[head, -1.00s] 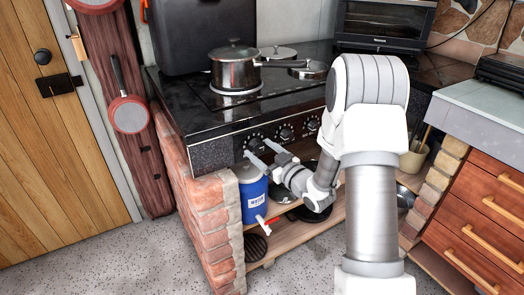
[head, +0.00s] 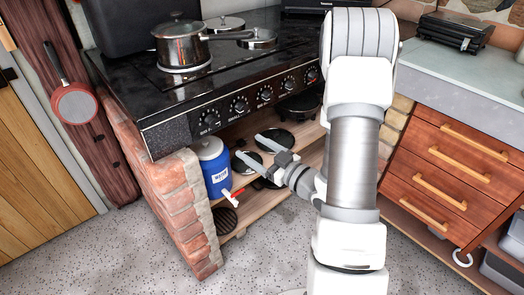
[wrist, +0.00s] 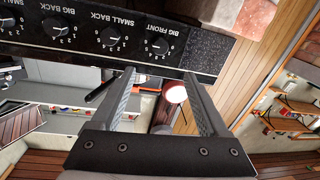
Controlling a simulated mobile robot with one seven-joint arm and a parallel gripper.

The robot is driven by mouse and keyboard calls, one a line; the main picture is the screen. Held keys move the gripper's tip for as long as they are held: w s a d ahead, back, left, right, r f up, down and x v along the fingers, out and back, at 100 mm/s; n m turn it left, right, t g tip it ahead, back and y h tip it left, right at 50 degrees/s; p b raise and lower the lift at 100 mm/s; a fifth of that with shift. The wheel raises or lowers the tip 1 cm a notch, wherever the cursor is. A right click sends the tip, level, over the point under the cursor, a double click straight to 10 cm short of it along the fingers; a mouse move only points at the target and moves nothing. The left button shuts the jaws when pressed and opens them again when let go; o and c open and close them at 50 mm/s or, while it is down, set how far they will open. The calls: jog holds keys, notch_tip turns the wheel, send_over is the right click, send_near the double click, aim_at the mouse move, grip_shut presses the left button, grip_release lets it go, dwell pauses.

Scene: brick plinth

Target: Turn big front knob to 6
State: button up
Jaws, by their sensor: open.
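The big front knob (head: 210,116) is the leftmost dark knob on the black front panel of the stove (head: 165,130). In the wrist view the panel appears upside down, and the knob (wrist: 160,47) sits beside the lettering BIG FRONT. I cannot read its setting for certain. My gripper (head: 248,146) is open and empty. In the head view it is below and to the right of the knob, apart from it. In the wrist view the knob lies beyond the gap between my fingertips (wrist: 158,73), with nothing between the fingers.
Several similar knobs (head: 239,104) run along the panel to the right. A steel pot (head: 180,45) stands on the cooktop. Under the stove are a blue container (head: 215,168) and pans on a wooden shelf (head: 262,200). A brick pillar (head: 180,205) stands at left.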

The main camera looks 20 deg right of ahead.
jog(key=shift+v, duration=1.35)
jog(key=w+d+r+g+h, duration=0.2)
jog(key=w+r+g+h, duration=0.15)
jog(key=r+h, duration=0.2)
notch_tip(320, 180, up, 5)
jog(key=s+m+g+h, duration=0.2)
jog(key=s+m+h, duration=0.1)
jog(key=h, duration=0.1)
jog(key=s+a+r+m+g+y, duration=0.1)
jog(key=s+a+g, duration=0.15)
jog(key=s, duration=0.35)
jog(key=s+a+r+m+g, duration=0.1)
jog(key=s+a+r, duration=0.1)
jog(key=s+a, duration=0.35)
jog(key=s+a+r+m+g+y, duration=0.1)
jog(key=s+a+m, duration=0.1)
jog(key=s, duration=0.6)
notch_tip(320, 180, up, 21)
jog(key=p, duration=2.1)
jog(key=shift+s+r+g, duration=0.2)
jog(key=shift+s+g, duration=0.1)
jog(key=shift+g, duration=0.1)
